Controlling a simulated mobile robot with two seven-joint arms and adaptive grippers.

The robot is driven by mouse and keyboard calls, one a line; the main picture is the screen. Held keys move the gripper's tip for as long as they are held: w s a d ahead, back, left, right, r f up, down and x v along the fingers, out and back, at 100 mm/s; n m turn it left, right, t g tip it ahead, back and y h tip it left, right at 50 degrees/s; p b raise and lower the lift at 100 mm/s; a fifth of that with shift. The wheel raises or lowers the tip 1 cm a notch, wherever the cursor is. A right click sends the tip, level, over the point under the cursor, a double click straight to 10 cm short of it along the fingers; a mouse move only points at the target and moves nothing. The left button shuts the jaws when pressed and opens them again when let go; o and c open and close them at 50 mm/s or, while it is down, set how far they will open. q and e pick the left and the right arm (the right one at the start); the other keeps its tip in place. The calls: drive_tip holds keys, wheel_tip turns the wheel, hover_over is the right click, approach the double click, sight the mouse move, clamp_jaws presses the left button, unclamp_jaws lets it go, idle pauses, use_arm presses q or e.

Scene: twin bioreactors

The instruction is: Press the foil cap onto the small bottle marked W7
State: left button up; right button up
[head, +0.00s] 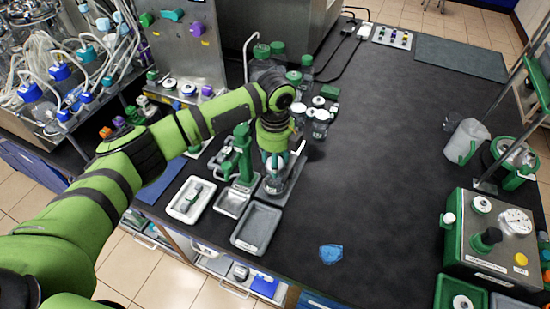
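My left arm reaches in from the left. Its gripper (280,155) points down over a small clear bottle (275,185) standing at the right side of a green hand press (240,155). The fingers overlap the bottle's top, and I cannot tell whether they grip it or are apart. No marking W7 can be read on any bottle. A foil cap cannot be made out; the bottle's top is mostly hidden by the gripper. My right gripper is not in view.
White tray (172,208) and grey tray (238,240) lie near the front edge. Clear bottles with white tops (320,128) and green-capped bottles (306,64) stand behind the gripper. A blue cloth (331,253) lies in front.

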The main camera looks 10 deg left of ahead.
use_arm(q)
drive_tip(key=shift+p, duration=0.4)
idle(0.3)
drive_tip(key=o, duration=0.8)
drive_tip(key=o, duration=0.5)
drive_tip(key=shift+r+p, duration=3.5)
drive_tip(key=shift+p, duration=0.1)
